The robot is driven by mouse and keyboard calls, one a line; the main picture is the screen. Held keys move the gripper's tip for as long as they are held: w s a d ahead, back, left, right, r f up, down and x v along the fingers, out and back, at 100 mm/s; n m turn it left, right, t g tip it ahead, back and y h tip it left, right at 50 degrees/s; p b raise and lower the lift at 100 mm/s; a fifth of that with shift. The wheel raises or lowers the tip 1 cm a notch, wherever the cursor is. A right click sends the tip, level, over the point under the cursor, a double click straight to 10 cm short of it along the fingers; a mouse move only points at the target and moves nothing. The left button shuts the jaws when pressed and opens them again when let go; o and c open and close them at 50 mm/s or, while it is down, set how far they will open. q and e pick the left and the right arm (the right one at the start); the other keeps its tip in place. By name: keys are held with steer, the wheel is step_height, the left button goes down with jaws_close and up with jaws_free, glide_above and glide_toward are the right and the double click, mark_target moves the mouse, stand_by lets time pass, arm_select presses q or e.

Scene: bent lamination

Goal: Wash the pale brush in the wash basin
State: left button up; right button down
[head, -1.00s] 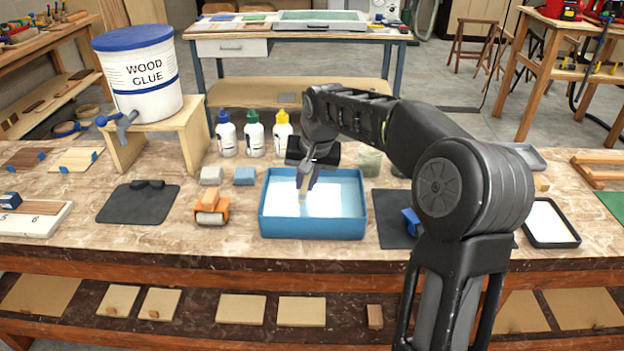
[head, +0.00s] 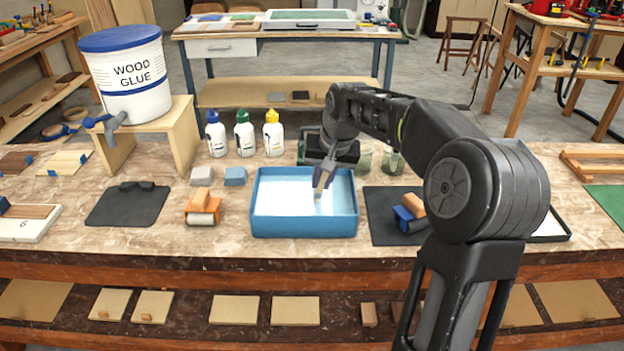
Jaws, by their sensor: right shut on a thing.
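The wash basin (head: 304,224) is a blue tray with white-looking liquid in it, at the middle of the bench. My right gripper (head: 323,184) reaches over the basin's right half from the right. It is shut on the pale brush (head: 319,194), which points down. The brush's lower end is over or in the liquid; I cannot tell how deep it sits. My left gripper is not in view.
An orange roller (head: 203,207) stands left of the basin, with a grey and a blue sponge-like block behind it. A blue roller (head: 409,213) lies on a dark mat (head: 385,234) at right. Three bottles (head: 244,134) and a wood glue bucket (head: 128,75) stand behind.

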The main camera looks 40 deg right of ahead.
stand_by(0.4)
steer(key=shift+w+a+p, duration=0.3)
steer(key=shift+w+a, duration=0.6)
steer(key=shift+a, duration=0.3)
steer(key=shift+w+a+p, duration=0.3)
steer(key=shift+w+a, duration=0.6)
steer(key=shift+a, duration=0.25)
steer(key=shift+s+d, duration=0.95)
steer(key=shift+d, duration=0.3)
steer(key=shift+s+d, duration=0.9)
steer(key=shift+d, duration=0.3)
steer(key=shift+r, duration=0.15)
step_height(320, 180, up, 6)
steer(key=w+a+p, duration=0.2)
steer(key=p, duration=0.3)
steer(key=shift+a, duration=0.25)
steer(key=shift+r, duration=0.1)
